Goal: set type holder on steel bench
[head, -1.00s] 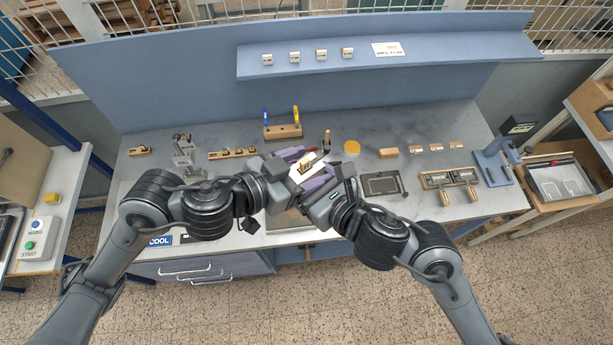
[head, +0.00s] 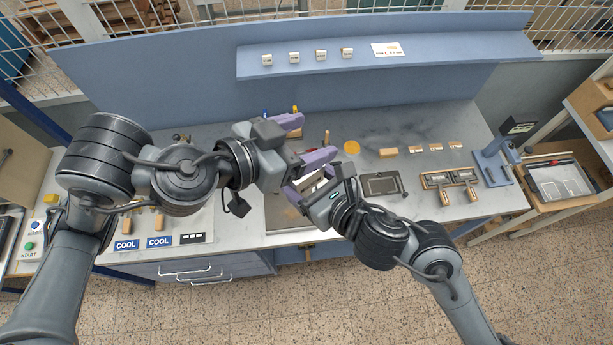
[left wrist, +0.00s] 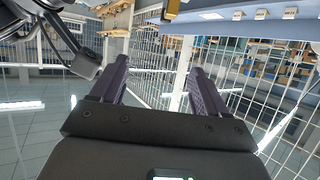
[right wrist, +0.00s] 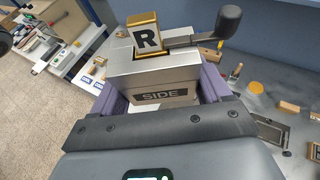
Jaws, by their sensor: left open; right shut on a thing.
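The type holder (right wrist: 140,78) is a steel block marked SIDE, with a dark-knobbed lever (right wrist: 229,21) at its side. A gold type block with the letter R (right wrist: 147,40) sits in its top. My right gripper (right wrist: 160,88) is shut on the holder above the bench; in the head view the holder is mostly hidden between the arms. My left gripper (head: 309,141) is open and empty, beyond and left of the right one; its fingers also show apart in the left wrist view (left wrist: 156,85). A grey steel plate (head: 284,218) lies on the bench top (head: 440,120) below the grippers.
A wooden tool rack (head: 296,133), a yellow disc (head: 352,147) and a dark framed plate (head: 382,185) are on the bench. A twin-handled fixture (head: 450,179) and a blue press (head: 494,165) stand right. A shelf (head: 440,52) runs behind.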

